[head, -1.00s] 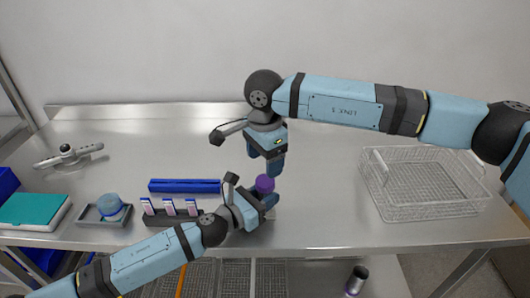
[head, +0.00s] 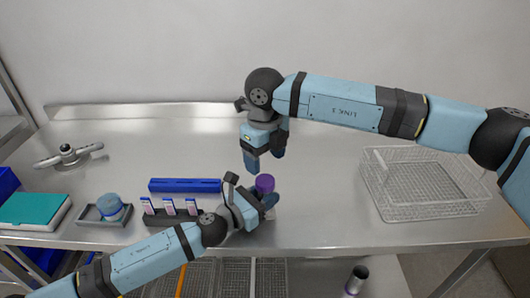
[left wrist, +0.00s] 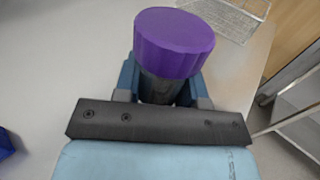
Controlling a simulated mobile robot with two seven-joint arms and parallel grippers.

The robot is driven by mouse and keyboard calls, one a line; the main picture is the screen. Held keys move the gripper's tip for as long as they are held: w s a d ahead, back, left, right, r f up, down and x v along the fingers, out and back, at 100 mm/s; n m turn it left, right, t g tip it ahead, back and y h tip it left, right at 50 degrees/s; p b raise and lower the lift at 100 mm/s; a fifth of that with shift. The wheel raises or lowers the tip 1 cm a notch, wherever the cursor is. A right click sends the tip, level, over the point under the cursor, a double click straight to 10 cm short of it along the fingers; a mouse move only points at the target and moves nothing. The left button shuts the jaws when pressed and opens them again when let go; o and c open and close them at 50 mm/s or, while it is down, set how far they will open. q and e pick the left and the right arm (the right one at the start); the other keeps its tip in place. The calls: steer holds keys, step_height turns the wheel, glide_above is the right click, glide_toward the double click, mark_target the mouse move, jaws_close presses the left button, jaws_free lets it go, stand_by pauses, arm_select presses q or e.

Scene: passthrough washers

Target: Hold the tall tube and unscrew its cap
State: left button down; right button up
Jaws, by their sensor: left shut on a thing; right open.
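The tall tube's purple cap (head: 264,183) shows in the head view just above my left gripper (head: 268,202). The cap also fills the upper middle of the left wrist view (left wrist: 174,42). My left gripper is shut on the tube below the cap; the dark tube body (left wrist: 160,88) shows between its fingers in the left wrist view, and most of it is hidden. The cap sits on the tube. My right gripper (head: 264,164) is open and empty, pointing down just above and behind the cap, apart from it.
A rack with several pink-and-white tubes (head: 170,216) stands left of my left gripper, with a blue bar (head: 184,185) behind it. A grey tray (head: 90,215) holds a round blue thing (head: 109,205). A wire basket (head: 400,210) stands at right.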

mark_target(265, 180)
step_height(265, 180, down, 7)
stand_by(0.3)
steer(key=c, duration=0.9)
steer(key=n, duration=0.6)
steer(key=shift+c, duration=0.2)
steer(key=shift+r, duration=0.2)
steer(key=shift+r, duration=0.95)
